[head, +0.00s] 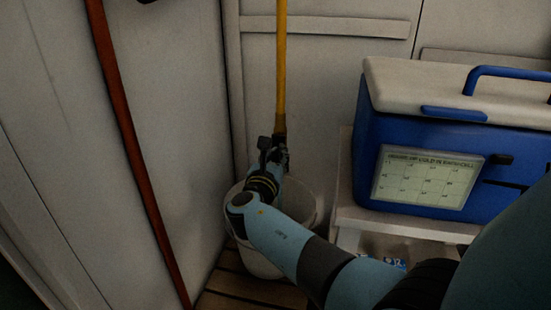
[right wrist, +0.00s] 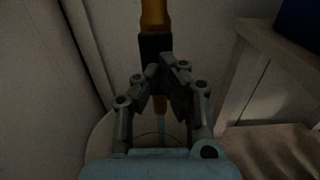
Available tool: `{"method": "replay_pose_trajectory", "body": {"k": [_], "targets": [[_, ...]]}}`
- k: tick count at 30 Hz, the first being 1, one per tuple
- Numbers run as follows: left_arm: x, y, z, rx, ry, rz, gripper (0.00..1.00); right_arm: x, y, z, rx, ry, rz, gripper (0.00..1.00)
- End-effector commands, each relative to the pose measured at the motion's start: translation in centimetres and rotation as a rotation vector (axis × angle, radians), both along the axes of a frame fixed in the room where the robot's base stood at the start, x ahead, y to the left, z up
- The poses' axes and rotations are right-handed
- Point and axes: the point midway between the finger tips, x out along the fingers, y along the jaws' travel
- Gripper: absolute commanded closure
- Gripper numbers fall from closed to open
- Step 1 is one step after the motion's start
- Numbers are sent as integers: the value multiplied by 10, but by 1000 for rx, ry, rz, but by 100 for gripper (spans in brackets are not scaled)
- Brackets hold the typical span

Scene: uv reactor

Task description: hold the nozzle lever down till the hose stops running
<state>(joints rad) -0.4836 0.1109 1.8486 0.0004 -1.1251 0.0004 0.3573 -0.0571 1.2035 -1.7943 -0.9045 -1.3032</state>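A yellow hose (head: 281,75) hangs straight down at the centre of the head view. It ends in a dark nozzle (right wrist: 155,46), seen in the right wrist view. My right gripper (right wrist: 162,76) is closed in around the nozzle, its fingers close together on it. The lever cannot be told apart from the dark fingers. The white bucket (head: 304,203) stands below, partly hidden by my right arm. My left gripper is not in view.
A blue cooler (head: 362,145) with a pale lid and a chart on its front sits on a white stand (head: 350,216) at the right. A red-brown pole (head: 125,125) leans at the left. Pale walls close in behind; the floor is slatted wood (head: 235,288).

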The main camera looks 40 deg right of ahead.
Motion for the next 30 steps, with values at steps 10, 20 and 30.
{"method": "replay_pose_trajectory", "body": {"k": [10, 20, 30], "targets": [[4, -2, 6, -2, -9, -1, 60, 8, -9, 6, -6, -8, 3, 100], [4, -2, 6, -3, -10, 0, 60, 9, -9, 8, -9, -11, 2, 100], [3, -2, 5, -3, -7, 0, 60, 9, -9, 8, -8, -12, 2, 100]]}}
